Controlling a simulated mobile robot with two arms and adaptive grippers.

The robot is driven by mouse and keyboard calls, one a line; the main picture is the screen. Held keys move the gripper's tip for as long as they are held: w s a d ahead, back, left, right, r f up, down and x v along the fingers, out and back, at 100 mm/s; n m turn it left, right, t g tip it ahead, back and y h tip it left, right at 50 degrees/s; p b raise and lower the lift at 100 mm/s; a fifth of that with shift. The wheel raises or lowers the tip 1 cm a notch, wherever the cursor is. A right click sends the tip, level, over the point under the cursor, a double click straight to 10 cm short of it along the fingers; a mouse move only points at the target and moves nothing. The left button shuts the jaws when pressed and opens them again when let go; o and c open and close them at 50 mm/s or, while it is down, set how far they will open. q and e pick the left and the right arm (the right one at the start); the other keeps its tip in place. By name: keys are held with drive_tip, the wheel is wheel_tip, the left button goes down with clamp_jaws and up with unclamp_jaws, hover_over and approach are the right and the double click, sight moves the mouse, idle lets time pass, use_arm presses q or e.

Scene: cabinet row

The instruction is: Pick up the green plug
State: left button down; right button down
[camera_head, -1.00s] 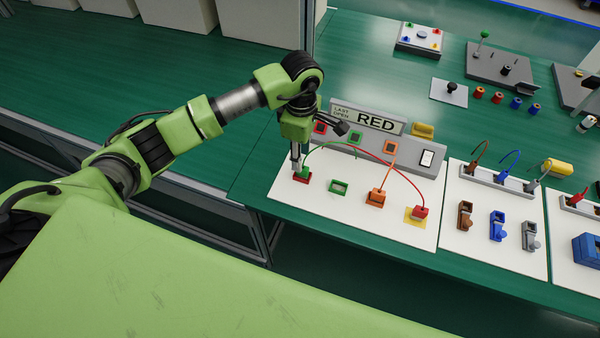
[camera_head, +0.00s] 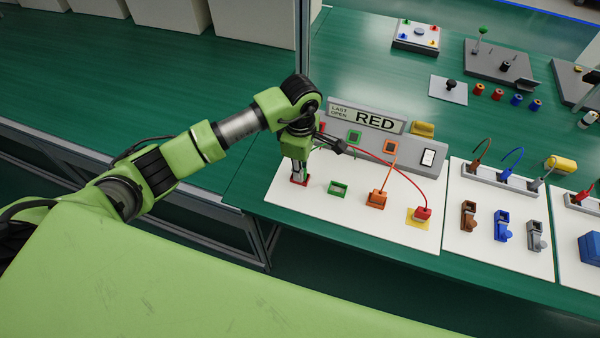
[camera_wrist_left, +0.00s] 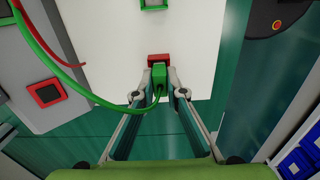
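The green plug (camera_wrist_left: 158,75) stands at the red socket (camera_wrist_left: 158,58) on the white board (camera_wrist_left: 115,40). A green cable (camera_wrist_left: 85,93) runs from it to the upper left of the wrist view. My left gripper (camera_wrist_left: 159,76) has one finger on each side of the plug, with narrow gaps visible. In the head view my left gripper (camera_head: 299,170) points down over the red socket (camera_head: 299,181) and mostly hides the plug. The green socket (camera_head: 338,188) to its right is empty. My right gripper is not in view.
An orange plug (camera_head: 377,197) and a red plug (camera_head: 423,213) stand to the right on the board. A grey panel with a RED sign (camera_head: 375,121) rises behind. A red cable (camera_head: 385,163) arches across. Several other fixtures fill the right side.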

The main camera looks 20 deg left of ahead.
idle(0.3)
use_arm(q)
drive_tip(key=shift+w+r+b, duration=0.15)
drive_tip(key=shift+r+b, duration=0.25)
drive_tip(key=shift+r, duration=0.1)
drive_tip(key=s+d+r, duration=0.3)
drive_tip(key=s+r, duration=0.3)
drive_tip(key=r, duration=0.2)
drive_tip(key=s+d+r+b, duration=0.1)
drive_tip(key=s+d+r, duration=0.2)
drive_tip(key=s+r, duration=0.3)
drive_tip(key=shift+s+d+r, duration=0.15)
drive_tip(key=shift+s+r, duration=0.15)
drive_tip(key=shift+r, duration=0.65)
